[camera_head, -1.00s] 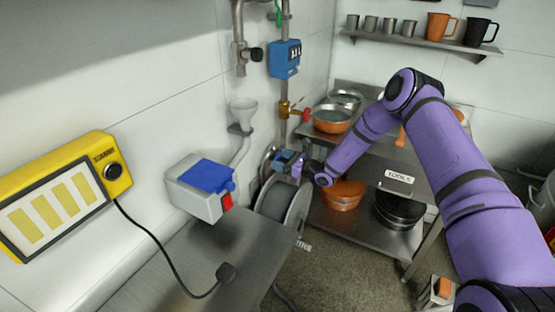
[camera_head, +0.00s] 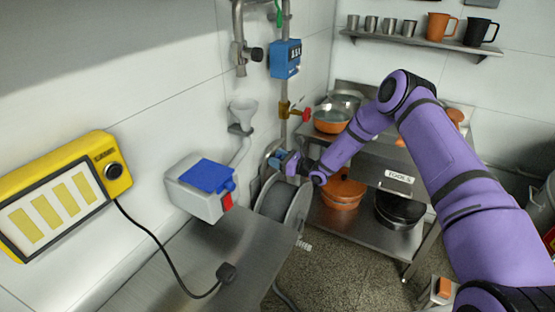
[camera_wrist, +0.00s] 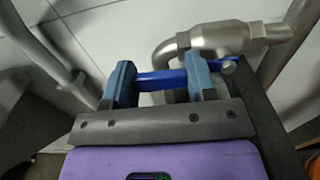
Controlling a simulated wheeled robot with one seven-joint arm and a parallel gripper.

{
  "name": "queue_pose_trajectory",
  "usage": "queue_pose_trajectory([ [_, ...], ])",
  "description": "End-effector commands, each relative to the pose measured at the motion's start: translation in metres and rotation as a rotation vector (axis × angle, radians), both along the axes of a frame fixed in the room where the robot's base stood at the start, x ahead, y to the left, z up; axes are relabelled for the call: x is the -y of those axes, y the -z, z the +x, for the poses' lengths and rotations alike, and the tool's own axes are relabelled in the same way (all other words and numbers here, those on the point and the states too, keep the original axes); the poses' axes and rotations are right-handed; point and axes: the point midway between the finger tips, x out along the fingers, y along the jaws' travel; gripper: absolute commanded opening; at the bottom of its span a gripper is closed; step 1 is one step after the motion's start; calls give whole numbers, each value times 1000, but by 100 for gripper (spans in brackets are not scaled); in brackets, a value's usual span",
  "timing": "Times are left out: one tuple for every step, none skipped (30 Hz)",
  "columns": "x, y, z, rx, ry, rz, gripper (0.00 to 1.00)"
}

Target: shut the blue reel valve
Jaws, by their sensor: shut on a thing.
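The blue reel valve's handle (camera_wrist: 160,80) lies across the picture between my two fingers in the wrist view. Its metal body (camera_wrist: 212,40) is just behind, a pipe with an elbow curving down at the left. My gripper (camera_wrist: 161,84) is shut on the blue handle, with a blue-grey finger at each end of it. In the head view my gripper (camera_head: 286,163) is low by the wall, just above the hose reel (camera_head: 295,206). There the handle and my blue fingers are too small to tell apart.
A brass valve with a red handle (camera_head: 305,114) is on the pipe above my gripper. A blue meter (camera_head: 285,59) is higher up. A steel shelf unit (camera_head: 372,228) with pans stands to the right. A steel table (camera_head: 235,252) is in front at the left.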

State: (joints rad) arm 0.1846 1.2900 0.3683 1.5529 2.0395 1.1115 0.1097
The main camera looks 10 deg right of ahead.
Motion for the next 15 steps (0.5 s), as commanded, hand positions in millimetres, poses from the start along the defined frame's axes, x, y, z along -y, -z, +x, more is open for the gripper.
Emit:
queue_pose_trajectory([
  [1,-1,0,-5,1,4,9],
  [1,-1,0,-10,1,7,9],
  [1,-1,0,-18,1,13,9],
  [1,-2,0,-25,2,18,9],
  [1,-2,0,-34,2,25,9],
  [1,-3,0,-48,2,34,9],
  [1,-4,0,-60,2,44,9],
  [1,-6,0,-73,2,53,9],
  [1,-7,1,-92,2,68,9],
  [2,-8,1,-109,2,79,9],
  [2,-10,1,-126,2,92,9],
  [2,-12,1,-152,2,111,9],
  [2,-13,1,-173,2,127,9],
  [3,-15,2,-193,3,141,9],
  [3,-17,2,-223,3,163,9],
])
